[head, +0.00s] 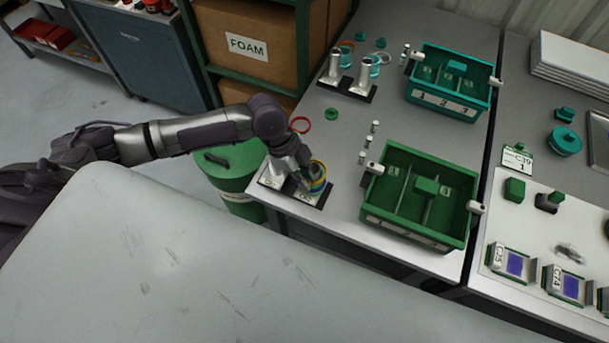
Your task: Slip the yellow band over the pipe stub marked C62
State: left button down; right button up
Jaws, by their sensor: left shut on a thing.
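My left gripper (312,180) is at the front left corner of the far table, closed on a yellow band (320,172). A blue band (319,187) shows just below the yellow one. Both are at a white pipe stub (306,194) on a dark base. The gripper covers much of this stub, so I cannot tell whether the yellow band is around it or only above it. The markings are too small to read, so I cannot tell which is C62. My right gripper is out of view.
Another stub pair (362,78) stands further back. A green drum (225,172) is beside the table.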

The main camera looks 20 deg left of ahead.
pick_arm(q)
jog(key=shift+f+p, duration=0.3)
jog(key=shift+f, duration=0.45)
dwell(1.2)
jog(key=shift+f, duration=0.25)
dwell(0.5)
jog(key=shift+f, duration=0.15)
jog(key=c, duration=1.1)
grip_release()
jog(key=shift+o, duration=0.5)
jog(key=o, duration=0.3)
